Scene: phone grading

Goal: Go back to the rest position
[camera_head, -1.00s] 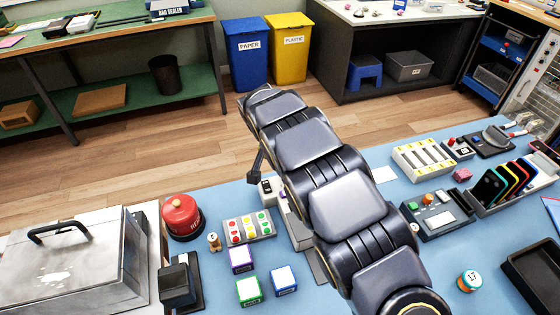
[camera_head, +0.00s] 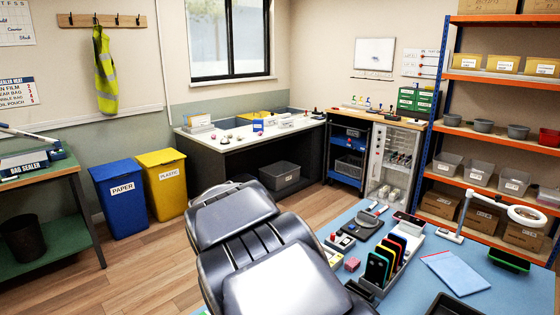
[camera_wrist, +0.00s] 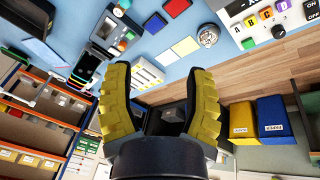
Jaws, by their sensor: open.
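My gripper (camera_wrist: 163,105) shows in the wrist view, with two yellow-padded fingers spread apart and nothing between them. The wrist view is turned over, with the blue table (camera_wrist: 180,17) along its top. In the head view my dark grey arm fills the lower middle, and my gripper is not visible there. The arm hides part of the blue table (camera_head: 505,300).
A rack of phones (camera_head: 390,262) stands on the table, with a blue-white pouch (camera_head: 455,271) and a ring lamp (camera_head: 527,215) to its right. Blue (camera_head: 122,198) and yellow (camera_head: 163,183) bins stand on the floor. Shelving (camera_head: 470,190) is at the right.

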